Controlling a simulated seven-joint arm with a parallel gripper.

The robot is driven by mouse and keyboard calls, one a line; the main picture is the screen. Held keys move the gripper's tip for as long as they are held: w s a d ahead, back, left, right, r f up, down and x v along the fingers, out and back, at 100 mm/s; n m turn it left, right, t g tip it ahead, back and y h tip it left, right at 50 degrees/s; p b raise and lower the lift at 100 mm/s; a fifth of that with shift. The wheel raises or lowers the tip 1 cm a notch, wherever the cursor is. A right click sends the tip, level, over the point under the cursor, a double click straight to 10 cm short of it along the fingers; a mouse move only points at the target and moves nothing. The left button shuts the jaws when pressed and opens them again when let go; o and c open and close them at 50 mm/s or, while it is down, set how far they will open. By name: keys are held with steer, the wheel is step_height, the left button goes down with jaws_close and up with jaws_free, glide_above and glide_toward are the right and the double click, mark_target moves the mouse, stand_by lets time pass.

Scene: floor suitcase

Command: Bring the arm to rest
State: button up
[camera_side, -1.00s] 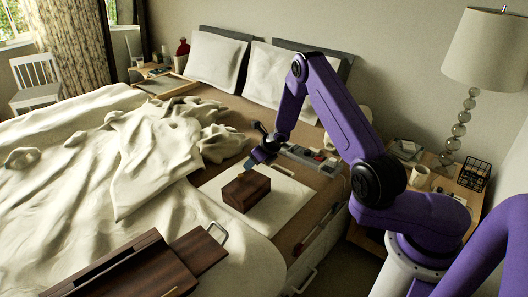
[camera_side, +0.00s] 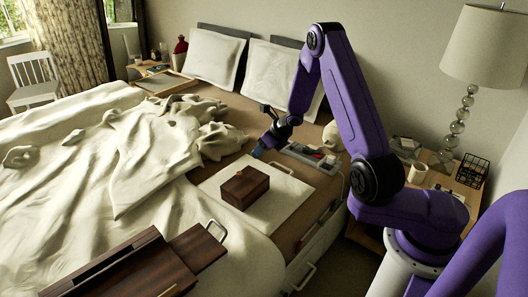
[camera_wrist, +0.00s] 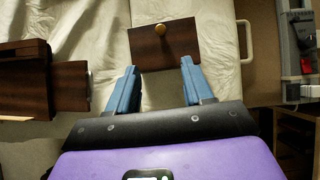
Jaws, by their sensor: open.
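My gripper (camera_side: 259,151) is raised behind a small dark wooden box (camera_side: 246,187), apart from it. In the wrist view my gripper (camera_wrist: 159,68) has its two blue fingers spread with nothing between them. The same wooden box (camera_wrist: 165,47) shows beyond the fingertips, with a round brass knob (camera_wrist: 160,29) on it. The box sits on a white board (camera_side: 285,207) on the bed.
A larger dark wooden case (camera_side: 130,272) with a drawer-like part stands at the front left. A bedside table with a mug (camera_side: 417,172) and lamp (camera_side: 464,120) stands at the right. Rumpled bedding (camera_side: 130,165) lies left.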

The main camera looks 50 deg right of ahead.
steer(key=w+a+r+n+y, duration=0.2)
steer(key=a+r+n+y, duration=0.35)
steer(key=a+n, duration=0.75)
steer(key=s+a+r+n+g+y, duration=0.1)
steer(key=s+a+r+n+g, duration=0.5)
steer(key=s+a+n, duration=0.55)
steer(key=s+a+r+n+g+h, duration=0.1)
steer(key=s+r+n, duration=0.1)
steer(key=s+n, duration=0.5)
steer(key=s+a+r+n+g+h, duration=0.15)
steer(key=s+n, duration=0.25)
steer(key=s, duration=0.5)
steer(key=s+d+r+n+t+h, duration=0.1)
steer(key=s+d+n+h, duration=0.2)
steer(key=s+d+n, duration=0.6)
steer(key=s+n, duration=0.3)
steer(key=shift+d+r+n+t+h, duration=0.25)
steer(key=shift+r+n+t+h, duration=0.1)
steer(key=shift+h, duration=0.05)
